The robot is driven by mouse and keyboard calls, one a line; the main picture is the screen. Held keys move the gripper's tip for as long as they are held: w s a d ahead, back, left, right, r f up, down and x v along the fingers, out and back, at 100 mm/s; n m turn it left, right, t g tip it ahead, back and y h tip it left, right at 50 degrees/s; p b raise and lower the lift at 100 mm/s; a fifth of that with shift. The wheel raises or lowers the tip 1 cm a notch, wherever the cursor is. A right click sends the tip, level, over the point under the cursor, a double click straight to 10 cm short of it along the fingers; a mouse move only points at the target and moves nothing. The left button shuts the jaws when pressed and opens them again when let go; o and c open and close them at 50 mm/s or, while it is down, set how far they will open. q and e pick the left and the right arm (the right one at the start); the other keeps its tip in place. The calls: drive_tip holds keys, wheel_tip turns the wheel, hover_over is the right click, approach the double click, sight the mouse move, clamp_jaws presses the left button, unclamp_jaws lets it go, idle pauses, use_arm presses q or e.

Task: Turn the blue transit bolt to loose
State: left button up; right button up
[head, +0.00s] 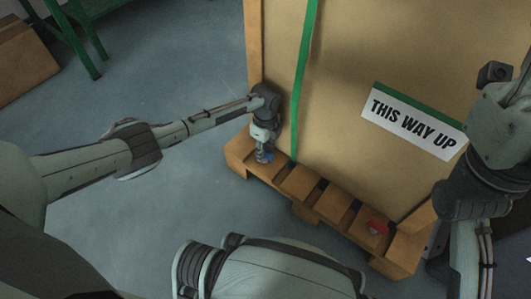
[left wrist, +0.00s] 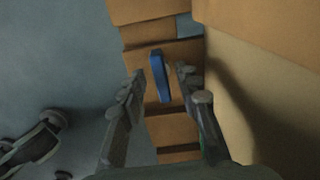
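The blue transit bolt (left wrist: 159,76) shows in the left wrist view as an upright, narrow blue handle above the wooden pallet (left wrist: 179,131). My left gripper (left wrist: 162,77) is open, with one finger on each side of the blue handle and a visible gap on both sides. In the head view, my left gripper (head: 262,146) points down at the pallet's left corner, beside the crate. The blue bolt (head: 266,157) is mostly hidden there by the fingers. My right arm is at the right edge of the head view, but its gripper cannot be made out.
A large tan crate (head: 340,70) with a green strap (head: 302,75) and a "THIS WAY UP" label (head: 414,124) stands on the pallet. The floor left of the pallet is clear. A cardboard box (head: 25,55) lies far left.

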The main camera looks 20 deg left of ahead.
use_arm(q)
drive_tip(key=shift+f, duration=0.1)
drive_tip(key=shift+c, duration=0.6)
clamp_jaws()
